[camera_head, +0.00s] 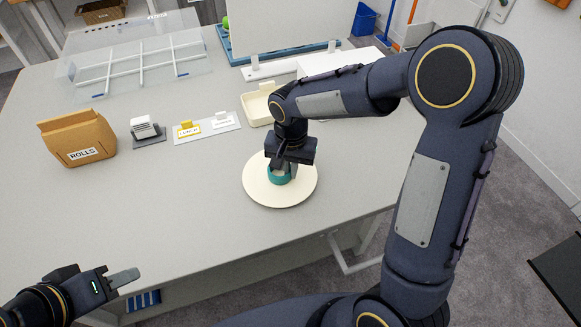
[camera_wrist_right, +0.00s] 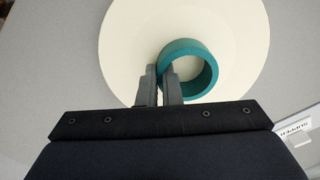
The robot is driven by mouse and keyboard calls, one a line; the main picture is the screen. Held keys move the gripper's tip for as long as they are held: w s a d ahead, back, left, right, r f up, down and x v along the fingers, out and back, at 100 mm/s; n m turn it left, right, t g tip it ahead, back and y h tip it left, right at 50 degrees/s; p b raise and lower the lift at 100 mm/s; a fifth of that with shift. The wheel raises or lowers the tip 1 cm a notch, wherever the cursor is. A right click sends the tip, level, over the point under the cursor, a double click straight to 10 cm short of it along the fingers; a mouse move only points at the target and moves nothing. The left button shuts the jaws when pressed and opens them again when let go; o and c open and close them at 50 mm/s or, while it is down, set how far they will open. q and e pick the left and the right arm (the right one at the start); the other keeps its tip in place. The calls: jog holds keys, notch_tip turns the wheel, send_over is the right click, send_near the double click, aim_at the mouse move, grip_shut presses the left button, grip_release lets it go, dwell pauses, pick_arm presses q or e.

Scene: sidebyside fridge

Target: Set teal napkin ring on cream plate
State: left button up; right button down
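The teal napkin ring (camera_head: 279,176) is at the middle of the round cream plate (camera_head: 280,197) on the table. In the right wrist view the ring (camera_wrist_right: 207,75) lies over the cream plate (camera_wrist_right: 235,30), its round opening facing the camera. My right gripper (camera_wrist_right: 160,72) has its fingers close together on the ring's left wall, one outside and one inside the opening. In the head view my right gripper (camera_head: 283,165) partly covers the ring. Whether the ring's underside touches the plate is hard to tell. My left gripper (camera_head: 125,278) is away at the lower left, holding nothing visible.
Card holders (camera_head: 207,126) and a cream tray (camera_head: 257,105) are behind the plate. A clear rack (camera_head: 140,65) lies at the back left. The table's front left is clear.

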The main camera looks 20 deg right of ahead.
jog(key=shift+f, duration=0.25)
jog(key=c, duration=1.6)
grip_release()
jog(key=shift+r, duration=0.1)
notch_tip(320, 180, up, 12)
jog(key=s+d+r+n+t+y, duration=0.25)
jog(key=s+d, duration=0.25)
jog(key=s, duration=0.5)
jog(key=s+f+n+t+y, duration=0.1)
jog(key=s+f+n+t, duration=0.1)
jog(key=s, duration=0.8)
jog(key=shift+s+f+t, duration=0.4)
jog(key=shift+f+t, duration=0.15)
jog(key=shift+f, duration=0.05)
